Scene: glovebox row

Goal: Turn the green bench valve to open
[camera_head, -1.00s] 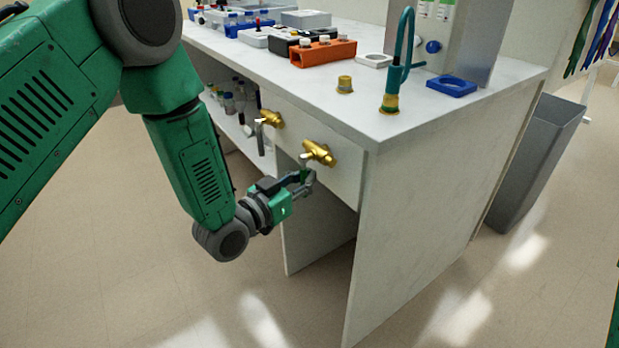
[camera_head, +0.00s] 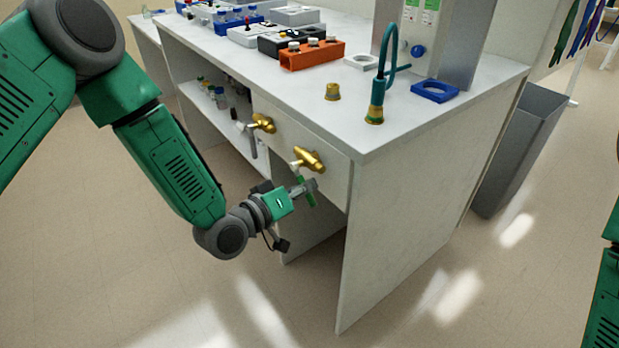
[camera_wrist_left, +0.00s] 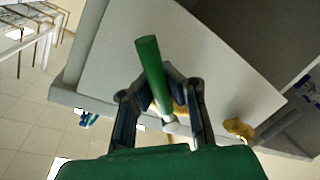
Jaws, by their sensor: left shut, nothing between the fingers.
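The green bench valve has a brass body (camera_head: 309,158) on the bench's front panel. Its green handle (camera_head: 309,197) is slanted and partly hidden by my left gripper (camera_head: 313,185) in the head view. In the left wrist view the green handle (camera_wrist_left: 150,65) crosses at a tilt in front of the fingertips, very close to them. The left fingers are shut with nothing between them. I cannot tell whether they touch the handle. My right gripper is out of view; only part of my right arm shows at the right edge.
A second brass valve (camera_head: 262,123) with a grey lever sits left of the green one. The bench top (camera_head: 320,95) holds an orange block (camera_head: 312,54), a teal faucet (camera_head: 376,100) and a blue ring holder (camera_head: 435,91). A grey bin (camera_head: 515,150) stands at right. Floor at left is open.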

